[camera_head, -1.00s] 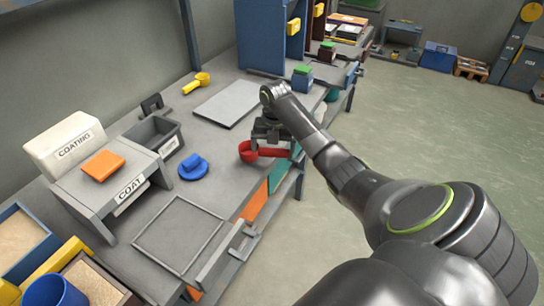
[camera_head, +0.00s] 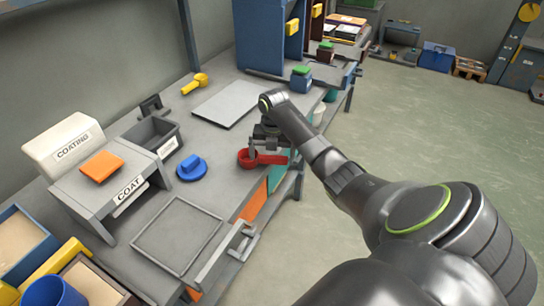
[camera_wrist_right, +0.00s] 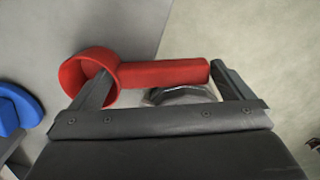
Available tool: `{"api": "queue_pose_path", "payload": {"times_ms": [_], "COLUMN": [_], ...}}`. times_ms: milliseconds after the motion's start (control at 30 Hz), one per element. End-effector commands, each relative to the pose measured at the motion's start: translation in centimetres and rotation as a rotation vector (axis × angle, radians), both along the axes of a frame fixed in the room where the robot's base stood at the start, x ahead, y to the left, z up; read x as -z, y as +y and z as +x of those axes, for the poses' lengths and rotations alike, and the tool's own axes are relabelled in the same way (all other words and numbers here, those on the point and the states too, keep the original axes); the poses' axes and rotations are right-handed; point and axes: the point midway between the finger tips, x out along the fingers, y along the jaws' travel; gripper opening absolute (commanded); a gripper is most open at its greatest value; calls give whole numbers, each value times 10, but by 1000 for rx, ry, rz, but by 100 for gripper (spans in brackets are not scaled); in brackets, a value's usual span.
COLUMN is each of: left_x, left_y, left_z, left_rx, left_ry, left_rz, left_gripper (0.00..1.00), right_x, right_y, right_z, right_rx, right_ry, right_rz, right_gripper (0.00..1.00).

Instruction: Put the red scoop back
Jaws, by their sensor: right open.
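The red scoop (camera_head: 262,159) lies on the grey bench near its front edge, its round cup to the left and its handle to the right. My right gripper (camera_head: 268,150) is open, right at the scoop, from above. In the right wrist view the red scoop (camera_wrist_right: 165,73) stretches across the gap between the two fingers of my right gripper (camera_wrist_right: 163,75). One finger overlaps the cup and the other is by the handle's end. Whether the fingers touch it I cannot tell. My left gripper is not in view.
A blue round lid with a knob (camera_head: 191,168) sits left of the scoop. A flat grey plate (camera_head: 225,103) and a yellow scoop (camera_head: 196,83) lie farther back. A grey bin (camera_head: 152,134) and the COAT stand (camera_head: 118,178) are to the left. A thin rectangular frame (camera_head: 178,240) lies in front.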

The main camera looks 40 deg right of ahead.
Motion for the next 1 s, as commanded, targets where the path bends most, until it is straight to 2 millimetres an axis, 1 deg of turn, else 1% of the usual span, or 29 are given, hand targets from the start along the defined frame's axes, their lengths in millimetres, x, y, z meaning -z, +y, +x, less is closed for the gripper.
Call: {"api": "queue_pose_path", "payload": {"times_ms": [167, 300, 333, 400, 433, 500, 633, 767, 1000], "left_x": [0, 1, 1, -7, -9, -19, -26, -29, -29], "left_y": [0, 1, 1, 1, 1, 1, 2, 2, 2], "left_z": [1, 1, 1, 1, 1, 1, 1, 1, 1], "left_rx": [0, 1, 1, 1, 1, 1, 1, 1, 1], "left_ry": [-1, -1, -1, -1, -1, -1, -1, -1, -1], "left_rz": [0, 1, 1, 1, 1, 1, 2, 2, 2], "left_gripper": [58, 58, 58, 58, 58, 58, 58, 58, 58], "right_x": [-33, -67, -75, -94, -100, -106, -114, -116, -116], "right_y": [-2, -2, -2, -3, -3, -2, -2, -2, -3], "right_z": [1, 0, 0, 0, -1, -2, -2, -2, -2], "right_rx": [-1, 0, -1, 0, 0, 1, 1, 1, 1], "right_ry": [-6, -6, -7, -5, -4, 1, 0, 0, 0], "right_rz": [-4, -3, -3, -2, -2, 1, 0, 0, 0], "right_gripper": [100, 100, 100, 100, 100, 100, 100, 100, 100]}}
